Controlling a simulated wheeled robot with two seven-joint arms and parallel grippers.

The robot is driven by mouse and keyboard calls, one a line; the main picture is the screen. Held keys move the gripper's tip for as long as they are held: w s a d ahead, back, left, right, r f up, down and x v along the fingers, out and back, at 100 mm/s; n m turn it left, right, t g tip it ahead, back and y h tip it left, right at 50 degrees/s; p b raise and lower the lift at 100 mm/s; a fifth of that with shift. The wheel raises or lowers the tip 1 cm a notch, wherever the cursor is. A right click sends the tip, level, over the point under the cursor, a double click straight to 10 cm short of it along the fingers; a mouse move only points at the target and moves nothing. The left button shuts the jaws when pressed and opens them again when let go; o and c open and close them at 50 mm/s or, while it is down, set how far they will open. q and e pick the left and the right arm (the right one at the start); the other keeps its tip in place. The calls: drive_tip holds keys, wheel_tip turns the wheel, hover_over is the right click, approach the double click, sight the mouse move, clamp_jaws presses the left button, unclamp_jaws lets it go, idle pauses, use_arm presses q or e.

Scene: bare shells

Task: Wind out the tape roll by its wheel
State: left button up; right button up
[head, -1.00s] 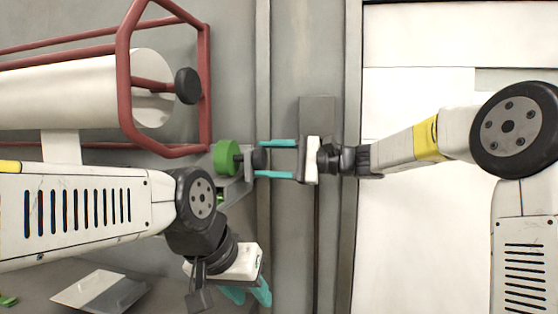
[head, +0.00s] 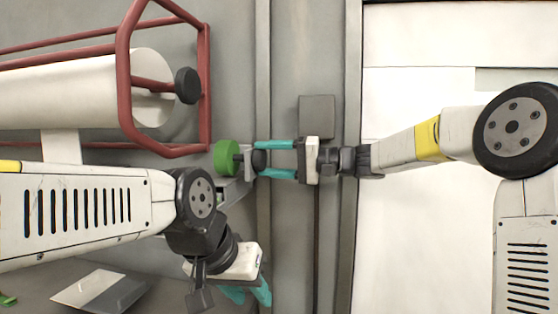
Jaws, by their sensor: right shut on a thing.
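A green disc (head: 226,158), which looks like the tape roll, sits on a grey bracket (head: 236,190) by the wall, left of centre. A dark round wheel (head: 259,160) is on its right side, on the same axle. My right gripper (head: 264,160) comes in from the right, with its teal fingers above and below the wheel, shut on it. My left gripper (head: 248,294) is low in the picture, below the bracket, pointing down. Its teal fingers look apart, with nothing seen between them. My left arm hides part of the bracket's lower side.
A red tubular frame (head: 207,90) around a large white cylinder (head: 70,92) with a dark knob (head: 187,86) stands at upper left. A grey box (head: 317,112) is on the wall above my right gripper. A grey-white slanted plate (head: 98,291) lies at lower left.

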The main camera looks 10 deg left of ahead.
drive_tip(key=shift+f, duration=0.1)
idle(0.3)
drive_tip(key=o, duration=1.4)
drive_tip(key=shift+c, duration=0.2)
drive_tip(key=d, duration=0.8)
drive_tip(key=shift+s, duration=0.2)
